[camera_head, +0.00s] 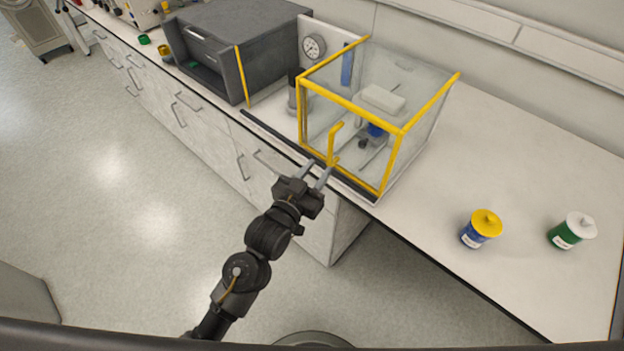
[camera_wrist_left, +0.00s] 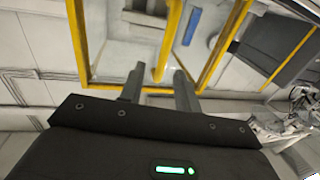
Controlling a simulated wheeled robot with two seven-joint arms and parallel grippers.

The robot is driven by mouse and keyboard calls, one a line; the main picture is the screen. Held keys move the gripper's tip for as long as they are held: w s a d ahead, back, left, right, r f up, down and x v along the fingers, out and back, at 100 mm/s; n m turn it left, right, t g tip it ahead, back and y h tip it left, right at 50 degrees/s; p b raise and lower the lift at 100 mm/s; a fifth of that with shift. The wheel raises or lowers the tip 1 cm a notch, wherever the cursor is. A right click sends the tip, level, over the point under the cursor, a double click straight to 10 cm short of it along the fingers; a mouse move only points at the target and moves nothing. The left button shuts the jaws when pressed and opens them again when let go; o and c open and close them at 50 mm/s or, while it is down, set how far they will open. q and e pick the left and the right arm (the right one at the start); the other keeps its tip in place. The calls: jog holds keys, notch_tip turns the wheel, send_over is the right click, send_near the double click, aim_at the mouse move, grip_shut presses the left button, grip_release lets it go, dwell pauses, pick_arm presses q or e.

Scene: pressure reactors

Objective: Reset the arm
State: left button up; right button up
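My left gripper (camera_head: 317,171) is at the front edge of the bench, just before the yellow-framed clear enclosure (camera_head: 363,100). Its two fingers are apart with a gap between them. In the wrist view the left gripper (camera_wrist_left: 158,82) shows the yellow upright handle (camera_wrist_left: 169,42) lined up with the gap and narrower than it; I cannot tell whether it lies between the fingertips or just beyond. The handle (camera_head: 333,143) stands on the enclosure's front. My right gripper is not in view.
A blue jar with a yellow lid (camera_head: 481,228) and a green jar with a white lid (camera_head: 572,231) stand on the right of the bench. A dark grey box-shaped device (camera_head: 236,45) and a pressure gauge (camera_head: 314,47) are left of the enclosure.

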pick_arm(q)
jog(key=shift+v, duration=1.05)
jog(key=a+f+g+y, duration=0.3)
jog(key=f, duration=1.7)
jog(key=s+a+f+n+g+y, duration=0.1)
jog(key=s+a+f+g, duration=0.2)
jog(key=f, duration=0.6)
jog(key=s+a+f+n+g+y, duration=0.1)
jog(key=s+a+f, duration=0.35)
jog(key=f, duration=0.45)
jog(key=s+a+f+g+y+b, duration=0.1)
jog(key=s+a+f+g, duration=0.1)
jog(key=s+a+f, duration=0.35)
jog(key=s+a+f+g+y, duration=0.1)
jog(key=s+a+f, duration=0.1)
jog(key=s+f, duration=0.6)
jog(key=s+a+f+g, duration=0.1)
jog(key=s+a+f, duration=0.1)
jog(key=s, duration=0.5)
jog(key=s+a+f+n+g+y, duration=0.1)
jog(key=s+a+f+g, duration=0.1)
jog(key=s, duration=0.5)
jog(key=s+a+f+g+b, duration=0.1)
jog(key=s+a+f, duration=0.1)
jog(key=s, duration=0.6)
jog(key=shift+a+g+y, duration=0.4)
jog(key=shift+a, duration=0.5)
